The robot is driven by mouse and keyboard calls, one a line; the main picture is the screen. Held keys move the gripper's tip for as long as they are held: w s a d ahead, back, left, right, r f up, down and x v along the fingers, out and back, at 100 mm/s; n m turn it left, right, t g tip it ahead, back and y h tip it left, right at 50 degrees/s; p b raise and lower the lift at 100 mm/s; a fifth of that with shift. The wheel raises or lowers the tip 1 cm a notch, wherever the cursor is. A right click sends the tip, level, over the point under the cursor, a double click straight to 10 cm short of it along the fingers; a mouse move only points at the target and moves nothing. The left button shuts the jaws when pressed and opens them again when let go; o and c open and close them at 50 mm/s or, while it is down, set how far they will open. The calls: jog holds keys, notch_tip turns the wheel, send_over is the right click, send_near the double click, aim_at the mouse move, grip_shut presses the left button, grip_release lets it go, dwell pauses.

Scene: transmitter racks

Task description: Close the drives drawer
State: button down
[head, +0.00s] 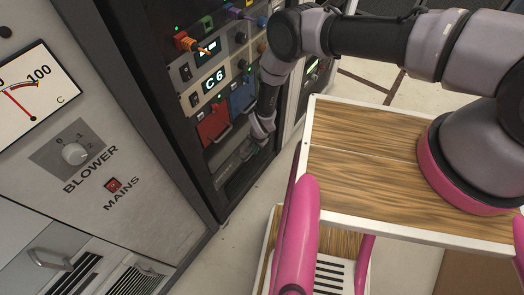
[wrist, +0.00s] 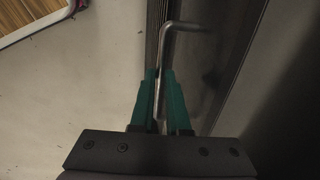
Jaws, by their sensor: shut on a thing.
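My gripper (head: 256,146) is low at the front of the dark rack in the head view, at the grey drawer (head: 227,168) below the red and blue modules. In the wrist view, my gripper (wrist: 160,76) has its teal fingers closed around the bent metal bar handle (wrist: 166,45). The drawer front (wrist: 198,62) runs along the right side of the handle. My wrist and fingers cover part of the drawer in the head view, and I cannot tell how far it stands out.
The red module (head: 213,122) and blue module (head: 242,95) sit above the drawer. A grey cabinet with a BLOWER knob (head: 75,153) stands at left. A wood-topped cart surface (head: 350,150) is at right. Pale floor (head: 232,235) is clear before the rack.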

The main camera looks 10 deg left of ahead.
jog(key=shift+w+a+r, duration=0.1)
jog(key=shift+a, duration=0.2)
jog(key=c, duration=1)
grip_release()
jog(key=shift+o, duration=0.4)
jog(key=shift+d, duration=0.1)
